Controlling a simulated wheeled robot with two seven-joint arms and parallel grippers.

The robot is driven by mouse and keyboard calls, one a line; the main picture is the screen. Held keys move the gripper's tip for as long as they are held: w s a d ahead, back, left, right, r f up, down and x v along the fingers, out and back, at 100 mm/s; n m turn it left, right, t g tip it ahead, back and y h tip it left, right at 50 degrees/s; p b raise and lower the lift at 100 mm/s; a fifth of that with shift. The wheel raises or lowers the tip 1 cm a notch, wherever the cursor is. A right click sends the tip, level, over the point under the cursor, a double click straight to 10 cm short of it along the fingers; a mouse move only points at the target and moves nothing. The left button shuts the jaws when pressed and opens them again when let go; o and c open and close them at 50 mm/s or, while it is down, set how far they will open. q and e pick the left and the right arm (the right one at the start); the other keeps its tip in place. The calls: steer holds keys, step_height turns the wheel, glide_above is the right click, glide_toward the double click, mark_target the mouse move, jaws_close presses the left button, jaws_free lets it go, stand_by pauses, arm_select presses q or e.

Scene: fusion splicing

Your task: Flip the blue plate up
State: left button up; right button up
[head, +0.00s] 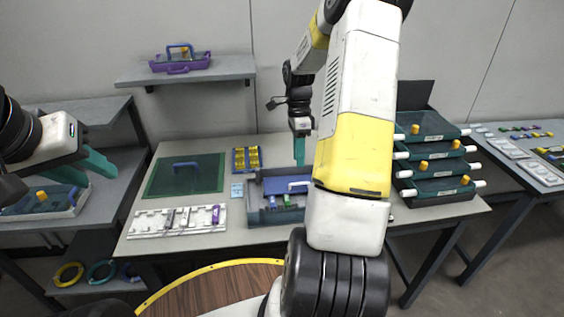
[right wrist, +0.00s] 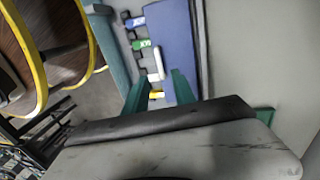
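The blue plate (head: 275,186) lies flat in the grey-blue box on the middle table. It has a white-and-blue handle (head: 298,186) near its right side. In the right wrist view the blue plate (right wrist: 172,40) fills the top middle, with the white handle (right wrist: 158,62) at its edge. My right gripper (head: 300,155) points down just above the box near the handle. My left gripper (head: 100,163) is at the far left, fingers apart and empty.
A white tray (head: 150,222) with small parts and a dark green mat (head: 160,180) lie left of the box. A yellow-reel holder (head: 236,160) stands behind it. Stacked teal trays (head: 432,187) stand to the right. My right arm hides part of the table.

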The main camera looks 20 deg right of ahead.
glide_above(298, 187)
step_height(298, 187, down, 7)
steer(key=shift+s+f, duration=0.15)
jaws_close()
stand_by(1.5)
